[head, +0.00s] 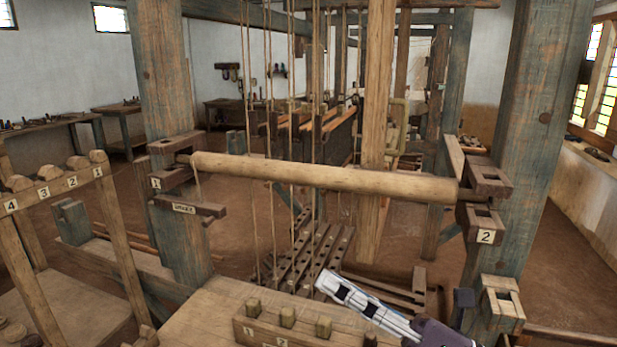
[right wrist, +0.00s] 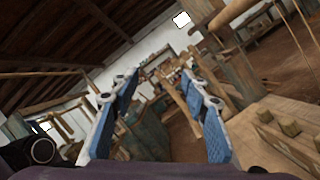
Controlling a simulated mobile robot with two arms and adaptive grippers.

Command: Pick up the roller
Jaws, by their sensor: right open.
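The roller (head: 325,176) is a long, pale wooden cylinder lying level across the loom in the head view. Its left end rests in the bracket marked 1 (head: 172,152), and its right end is at the bracket marked 2 (head: 486,178). A pale round beam (right wrist: 229,12), probably the roller, shows at upper right. My left gripper is not in view.
A wooden bench (head: 200,320) with several upright pegs stands in front. Thick blue-grey posts (head: 165,80) flank the roller. A numbered rack (head: 50,190) stands at left. Slatted treadles (head: 305,255) lie below the roller. Open air lies between the gripper and the roller.

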